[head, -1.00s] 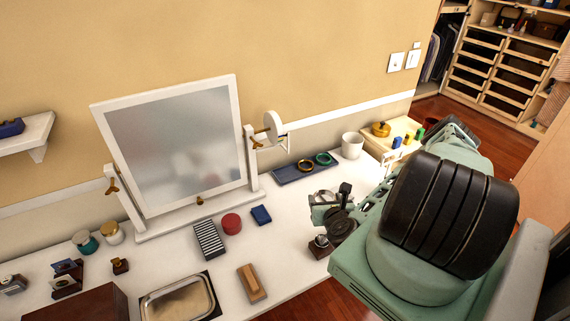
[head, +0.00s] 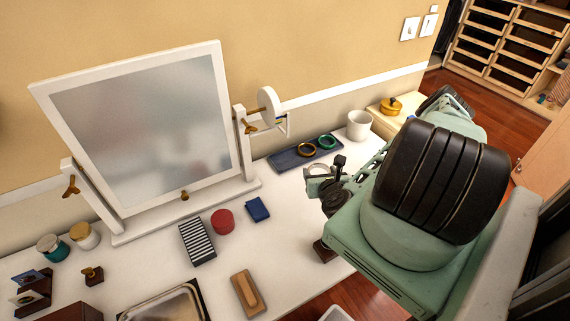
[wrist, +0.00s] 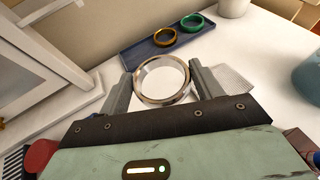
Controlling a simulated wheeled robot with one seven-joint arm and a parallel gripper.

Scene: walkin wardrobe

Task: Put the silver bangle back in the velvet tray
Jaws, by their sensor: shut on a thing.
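The silver bangle (wrist: 187,88) is held between the two fingers of my gripper (wrist: 160,84), which grip it from opposite sides. It sits above the white tabletop; its exact height is hard to tell. In the head view the bangle (head: 318,167) shows just beyond my gripper (head: 321,178), in front of the tray. The blue velvet tray (wrist: 139,54) lies past the bangle in the wrist view, with a gold bangle (wrist: 164,37) and a green bangle (wrist: 193,23) at its right part. The left part of the tray (head: 287,161) is bare.
A white cup (head: 359,125) stands right of the tray. A tilting mirror (head: 150,125) on a white stand (head: 190,208) is left of it. A blue box (head: 257,209), red round box (head: 222,221), striped box (head: 197,242) and wooden brush (head: 248,293) lie nearer.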

